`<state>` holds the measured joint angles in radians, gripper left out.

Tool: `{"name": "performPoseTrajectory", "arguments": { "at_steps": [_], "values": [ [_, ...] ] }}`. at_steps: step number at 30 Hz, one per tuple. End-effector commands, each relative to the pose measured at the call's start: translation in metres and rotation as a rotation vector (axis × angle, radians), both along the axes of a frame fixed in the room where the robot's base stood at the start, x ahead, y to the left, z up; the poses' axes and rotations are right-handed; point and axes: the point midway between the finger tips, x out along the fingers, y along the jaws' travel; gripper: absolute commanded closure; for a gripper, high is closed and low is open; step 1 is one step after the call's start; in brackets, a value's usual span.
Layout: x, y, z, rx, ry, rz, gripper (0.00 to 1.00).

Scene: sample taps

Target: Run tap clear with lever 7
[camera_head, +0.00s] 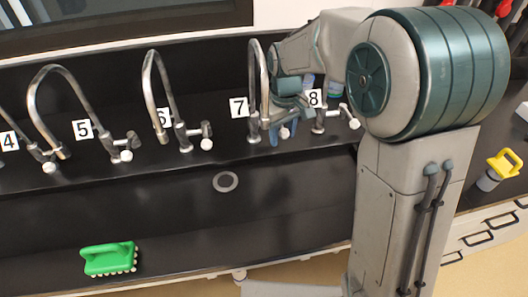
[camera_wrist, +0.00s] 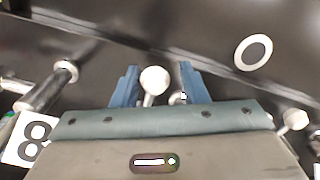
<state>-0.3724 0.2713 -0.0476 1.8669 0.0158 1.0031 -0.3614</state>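Tap 7 (camera_head: 253,95) is a curved metal spout behind the sink, with its number card (camera_head: 239,107) to its left. Its lever ends in a white ball knob (camera_head: 284,132), beside the spout's base. My gripper (camera_head: 282,118) is at this lever, reaching down from behind, partly hidden by its own wrist. In the wrist view, my gripper's two blue fingers (camera_wrist: 160,76) stand apart, with the white knob (camera_wrist: 154,80) between them. A gap shows on the right of the knob; the left finger is closer. I cannot tell whether either finger touches it.
Tap 8's lever (camera_head: 353,117) is close on the right, near my arm. Tap 6 (camera_head: 160,85) and its lever (camera_head: 206,144) stand to the left. The black sink has a round drain (camera_head: 226,181). A green brush (camera_head: 109,258) lies at the front left.

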Motion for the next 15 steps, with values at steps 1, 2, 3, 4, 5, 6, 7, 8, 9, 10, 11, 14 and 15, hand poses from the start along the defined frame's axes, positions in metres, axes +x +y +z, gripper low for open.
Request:
{"name": "performPoseTrajectory", "arguments": {
  "at_steps": [1, 2, 3, 4, 5, 6, 7, 8, 9, 10, 11, 14, 15],
  "values": [
    [0.001, -0.002, 0.0, 0.0, 0.0, -0.001, 0.6],
    [0.002, -0.002, 0.0, 0.0, 0.0, -0.002, 0.6],
    [0.003, -0.003, 0.0, -0.001, 0.001, -0.002, 0.6],
    [0.003, -0.004, 0.0, -0.001, 0.001, -0.001, 0.6],
    [0.004, -0.005, 0.0, -0.001, 0.001, -0.001, 0.6],
    [0.004, -0.005, 0.001, -0.001, 0.001, -0.001, 0.6],
    [0.004, -0.005, 0.002, 0.0, 0.0, 0.0, 0.6],
    [0.004, -0.005, 0.003, 0.0, 0.0, 0.0, 0.6],
    [0.004, -0.005, 0.006, 0.0, 0.0, 0.0, 0.6],
    [0.004, -0.005, 0.008, 0.0, 0.0, 0.0, 0.6],
    [0.004, -0.005, 0.012, 0.0, 0.0, 0.0, 0.6],
    [0.004, -0.005, 0.024, 0.0, 0.0, 0.0, 0.6],
    [0.004, -0.005, 0.029, 0.0, 0.0, -0.001, 0.6]
  ]
}}
